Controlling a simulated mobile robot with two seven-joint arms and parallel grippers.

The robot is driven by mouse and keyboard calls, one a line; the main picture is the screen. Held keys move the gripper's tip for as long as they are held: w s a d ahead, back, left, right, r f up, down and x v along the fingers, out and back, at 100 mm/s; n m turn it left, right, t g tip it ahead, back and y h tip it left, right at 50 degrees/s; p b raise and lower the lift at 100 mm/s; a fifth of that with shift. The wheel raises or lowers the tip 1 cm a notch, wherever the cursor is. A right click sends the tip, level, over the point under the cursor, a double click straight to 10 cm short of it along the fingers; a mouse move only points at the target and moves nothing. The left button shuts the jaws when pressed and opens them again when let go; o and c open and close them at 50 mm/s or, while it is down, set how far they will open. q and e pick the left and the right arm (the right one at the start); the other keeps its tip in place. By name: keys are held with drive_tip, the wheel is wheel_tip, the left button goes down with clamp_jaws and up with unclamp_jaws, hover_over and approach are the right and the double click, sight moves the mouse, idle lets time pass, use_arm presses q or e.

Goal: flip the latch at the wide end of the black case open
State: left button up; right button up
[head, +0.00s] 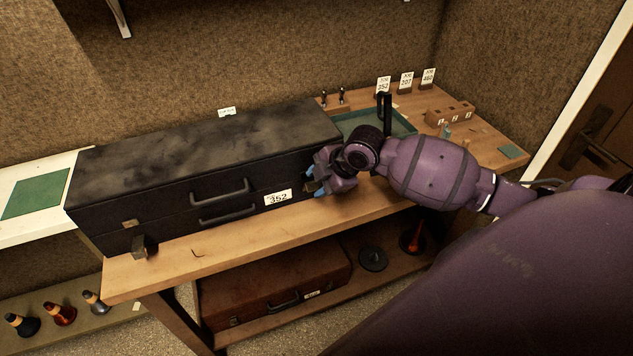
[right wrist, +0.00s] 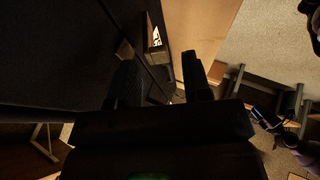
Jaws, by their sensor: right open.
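The long black case (head: 150,180) lies shut on the bench, its front face with handles towards me. A small brass-coloured latch (head: 130,223) shows near the left end of the front. My right gripper (head: 318,188), with blue fingertips, is open at the right end of the front, close to the case; contact is unclear. It hides that part of the front, where any latch cannot be seen. A purple and blue part at lower right may be my left gripper.
A dark block (head: 143,247) stands at the bench's front left, before the case. A white 352 tag (head: 278,198) is on the case front. A green tray (head: 395,122) lies behind my right arm. A brown case (head: 270,285) sits on the lower shelf.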

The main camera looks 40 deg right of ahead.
drive_tip(key=shift+w+a+f, duration=0.2)
drive_tip(key=shift+w+f, duration=0.1)
drive_tip(key=shift+f, duration=0.2)
drive_tip(key=c, duration=0.8)
